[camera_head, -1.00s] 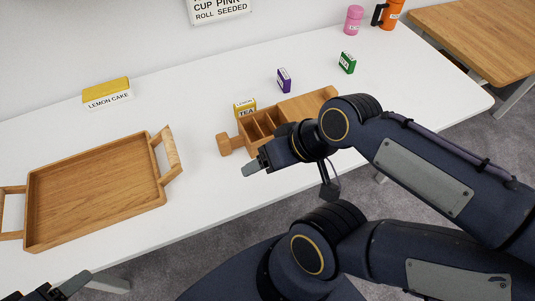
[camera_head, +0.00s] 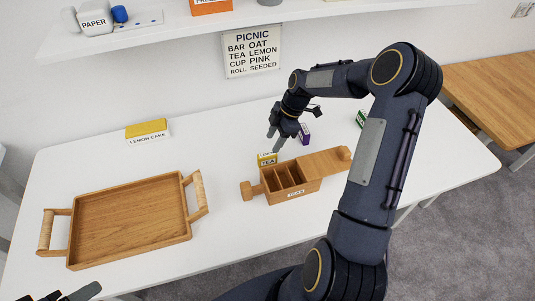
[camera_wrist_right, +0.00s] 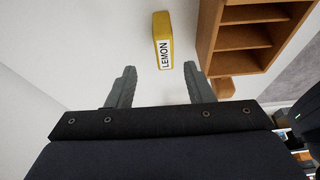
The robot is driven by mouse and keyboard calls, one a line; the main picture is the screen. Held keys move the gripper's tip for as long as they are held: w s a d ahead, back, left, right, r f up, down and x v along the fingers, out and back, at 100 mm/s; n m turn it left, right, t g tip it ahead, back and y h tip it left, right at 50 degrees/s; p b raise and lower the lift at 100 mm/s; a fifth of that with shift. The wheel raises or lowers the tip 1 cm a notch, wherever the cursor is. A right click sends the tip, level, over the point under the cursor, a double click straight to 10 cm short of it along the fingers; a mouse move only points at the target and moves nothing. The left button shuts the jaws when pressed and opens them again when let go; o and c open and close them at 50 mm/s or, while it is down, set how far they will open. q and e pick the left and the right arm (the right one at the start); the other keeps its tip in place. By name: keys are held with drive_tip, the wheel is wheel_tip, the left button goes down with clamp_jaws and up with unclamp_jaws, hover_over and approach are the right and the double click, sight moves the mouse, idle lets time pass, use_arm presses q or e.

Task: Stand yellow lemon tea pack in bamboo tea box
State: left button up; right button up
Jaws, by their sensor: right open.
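The yellow lemon tea pack (camera_head: 267,159) stands on the white table just behind the bamboo tea box. In the right wrist view the pack (camera_wrist_right: 162,40) lies ahead of the fingertips, roughly between their lines, with "LEMON" on its side. The bamboo tea box (camera_head: 295,188) has open compartments and a lid part at its right; it also shows in the right wrist view (camera_wrist_right: 241,15). My right gripper (camera_head: 276,138) is open and empty, above and behind the pack; its fingers show in the right wrist view (camera_wrist_right: 157,82). My left gripper (camera_head: 72,294) shows only partly at the bottom left.
A wooden tray (camera_head: 130,222) with handles lies at the left. A lemon cake box (camera_head: 147,131) stands at the back left. A purple pack (camera_head: 304,134) and a green pack (camera_head: 361,118) stand behind the box. A shelf (camera_head: 180,28) and a picnic sign (camera_head: 251,52) are above.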

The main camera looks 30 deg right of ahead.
sight(269, 154)
drive_tip(key=shift+w+f, duration=0.1)
drive_tip(key=shift+f, duration=0.3)
drive_tip(key=x, duration=0.2)
drive_tip(key=p+x, duration=0.1)
drive_tip(key=x, duration=0.1)
drive_tip(key=p+x, duration=0.1)
drive_tip(key=x, duration=0.1)
drive_tip(key=shift+s+a+f, duration=0.1)
drive_tip(key=shift+s+a, duration=0.1)
drive_tip(key=shift+s, duration=0.2)
drive_tip(key=shift+w+a+f, duration=0.1)
drive_tip(key=shift+a+f, duration=0.05)
drive_tip(key=shift+f, duration=0.45)
clamp_jaws()
drive_tip(key=shift+r, duration=0.1)
